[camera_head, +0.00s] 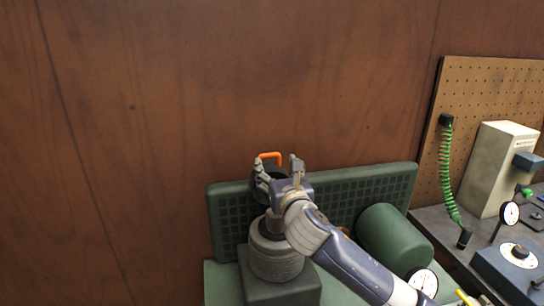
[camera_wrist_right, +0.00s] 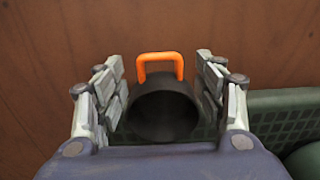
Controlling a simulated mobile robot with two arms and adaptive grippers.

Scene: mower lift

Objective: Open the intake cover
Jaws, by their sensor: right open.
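An orange handle (camera_head: 270,156) stands up behind my right gripper (camera_head: 278,163) in the head view. In the right wrist view the handle (camera_wrist_right: 160,62) rises at the far side of a dark round opening (camera_wrist_right: 163,108). I take this to be the intake with its cover raised, though the cover's plate is hard to make out. My right gripper (camera_wrist_right: 160,95) is open, its fingers on either side of the dark round part, with no visible contact. My left gripper is not in view.
The intake sits on a ribbed grey cylinder (camera_head: 276,252) on the green mower body. A bench with gauges (camera_head: 510,213) and a beige machine (camera_head: 497,165) is at far right.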

